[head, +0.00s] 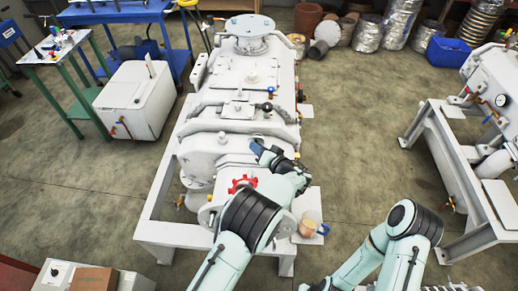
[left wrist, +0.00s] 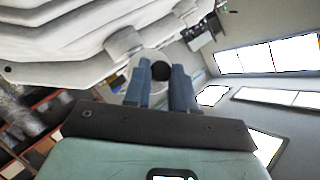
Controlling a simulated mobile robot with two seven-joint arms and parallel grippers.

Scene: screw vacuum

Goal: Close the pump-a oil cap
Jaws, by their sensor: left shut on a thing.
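The white pump (head: 235,105) stands in the middle of the head view on a pale frame. My left gripper (head: 256,148) reaches over the pump's near right part. In the left wrist view, its blue fingers (left wrist: 160,88) are shut on a black round cap (left wrist: 161,70). The pump's white body is close behind and to the left there. In the head view the gripper hides this cap, so I cannot tell how it sits. A red star-shaped part (head: 242,185) is on the pump's near end, beside my left arm. My right gripper is out of view; only its arm shows at lower right.
A jug with a blue handle (head: 310,224) stands on a plate right of the pump. A second machine (head: 490,100) stands at far right. A white box (head: 135,98) and a green-legged table (head: 58,48) are left. Floor between the machines is clear.

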